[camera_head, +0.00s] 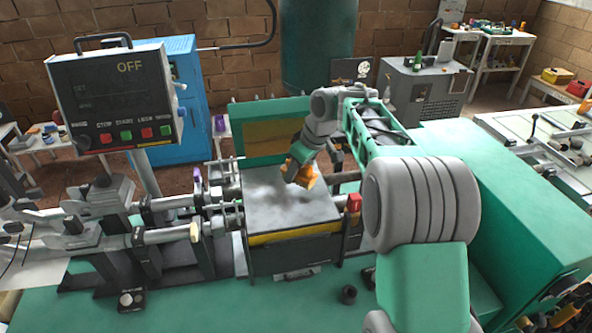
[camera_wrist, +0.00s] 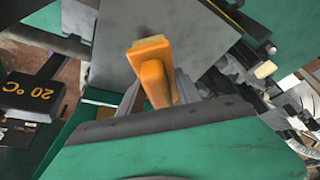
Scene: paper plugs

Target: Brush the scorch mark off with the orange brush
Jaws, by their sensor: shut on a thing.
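The orange brush (camera_head: 303,174) is over the right part of a flat grey plate (camera_head: 315,212) on the machine. My gripper (camera_wrist: 158,92) is shut on the brush, which also shows in the wrist view (camera_wrist: 152,78) with its pale yellow bristle end (camera_wrist: 148,43) pointing toward the plate (camera_wrist: 112,50). A blurry smudge, the scorch mark (camera_head: 264,186), spreads over the plate left of the brush, with dark and paler patches. I cannot tell whether the bristles touch the plate. In the head view my arm and the brush hide part of the plate.
A control panel (camera_head: 118,98) reading OFF stands at the left. A raised green-framed lid (camera_head: 270,108) is behind the plate. Metal rods and clamps (camera_head: 160,203) lie left of it, and a red part (camera_head: 354,202) sits at its right edge. A display (camera_wrist: 40,95) reads 20 °C.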

